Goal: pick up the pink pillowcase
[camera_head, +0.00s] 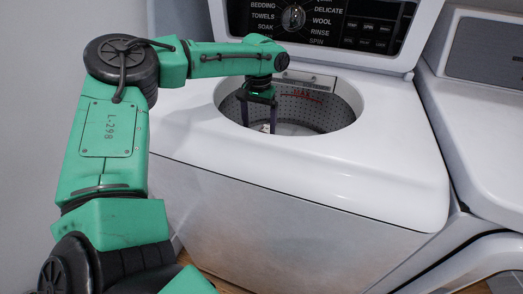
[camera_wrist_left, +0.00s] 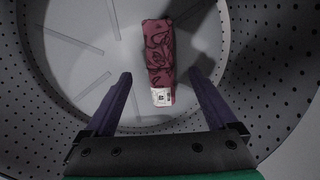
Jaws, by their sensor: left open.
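The pink pillowcase (camera_wrist_left: 158,55) shows in the left wrist view as a folded, dark pink patterned bundle with a white label at its near end. It lies on the floor of the washer drum (camera_wrist_left: 90,70). My left gripper (camera_wrist_left: 160,85) is open, with its two fingers apart on either side of the near end of the pillowcase in the picture. It appears above the pillowcase and holds nothing. In the head view my left gripper (camera_head: 259,112) reaches down through the washer opening. My right gripper is not in view.
The white top-load washer (camera_head: 390,150) has its lid raised, with a control panel (camera_head: 320,22) behind the opening. The perforated drum wall (camera_wrist_left: 265,80) surrounds the gripper closely. A second white machine (camera_head: 480,130) stands at the right. A grey wall (camera_head: 40,100) is at the left.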

